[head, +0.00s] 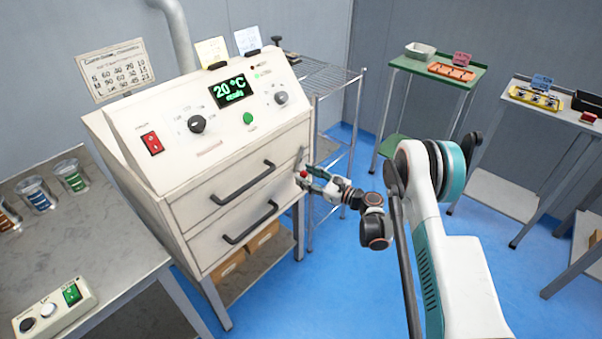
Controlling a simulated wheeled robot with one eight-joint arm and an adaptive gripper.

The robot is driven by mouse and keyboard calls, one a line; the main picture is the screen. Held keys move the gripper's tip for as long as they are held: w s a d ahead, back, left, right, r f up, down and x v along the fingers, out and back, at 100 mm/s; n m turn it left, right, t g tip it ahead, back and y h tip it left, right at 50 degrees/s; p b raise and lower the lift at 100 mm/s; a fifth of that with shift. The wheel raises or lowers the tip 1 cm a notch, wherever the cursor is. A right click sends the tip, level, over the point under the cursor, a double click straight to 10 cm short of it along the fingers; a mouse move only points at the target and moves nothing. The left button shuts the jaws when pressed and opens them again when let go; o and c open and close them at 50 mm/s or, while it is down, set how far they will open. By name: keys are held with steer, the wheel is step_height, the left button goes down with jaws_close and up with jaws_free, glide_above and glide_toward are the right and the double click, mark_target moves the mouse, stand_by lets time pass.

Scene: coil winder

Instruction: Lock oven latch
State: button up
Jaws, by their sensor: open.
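The oven (215,165) is a white cabinet with a sloped control panel. Its green display reads 20 °C. Two front panels with black bar handles look closed. The latch (300,157) is a small grey piece at the right edge of the oven front, with a red knob (303,174) just below it. My gripper (308,177) is open, with its fingers at the red knob. I cannot tell whether the fingers touch the knob. The fingers partly cover the lower latch area, and its exact position is too small to read.
A wire rack (328,80) stands close behind my gripper, right of the oven. A bench (95,220) with several beakers and a button box (55,310) is at left. A green-topped table (435,68) and a grey table (560,115) stand at right. Blue floor is open between.

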steer(key=shift+c, duration=0.5)
jaws_close()
steer(key=n, duration=0.2)
steer(key=w+d+n, duration=0.1)
steer(key=n, duration=0.1)
steer(key=shift+w+f+n, duration=0.1)
steer(key=shift+w+n, duration=0.1)
steer(key=shift+n, duration=0.2)
steer(key=shift+o, duration=0.5)
jaws_free()
